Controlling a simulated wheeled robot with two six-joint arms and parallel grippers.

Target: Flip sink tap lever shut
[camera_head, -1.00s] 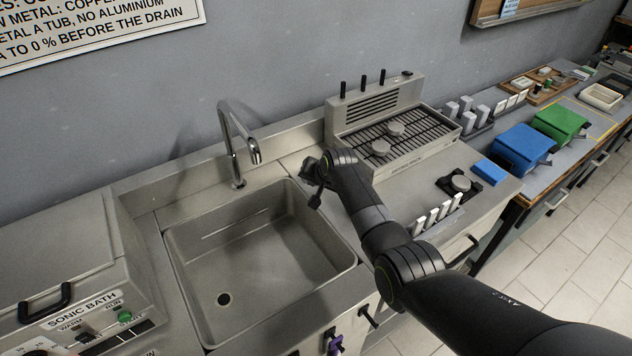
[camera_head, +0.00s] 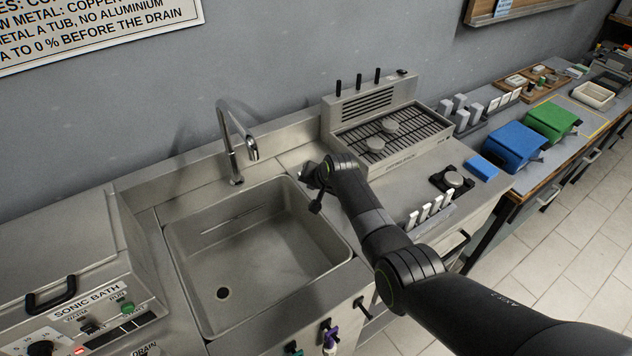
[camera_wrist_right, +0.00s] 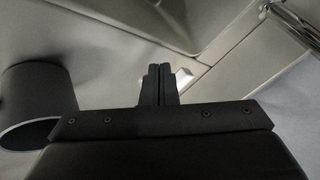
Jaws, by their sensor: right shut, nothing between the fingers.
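The chrome tap (camera_head: 232,150) stands at the back of the sink (camera_head: 205,255), its bent spout over the basin. My right gripper (camera_head: 309,176) is at the sink's back right corner, to the right of the tap. In the right wrist view its fingers (camera_wrist_right: 157,84) are shut together and empty. A small pale block (camera_wrist_right: 183,78) shows just beside the fingertips; I cannot tell whether it is the tap lever or whether they touch. My left gripper is not in view.
A hotplate unit with a grille (camera_head: 390,132) stands right of the sink. White upright pieces (camera_head: 430,207) stand in a rack on the counter. The sonic bath (camera_head: 75,290) is at the left. The basin is empty.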

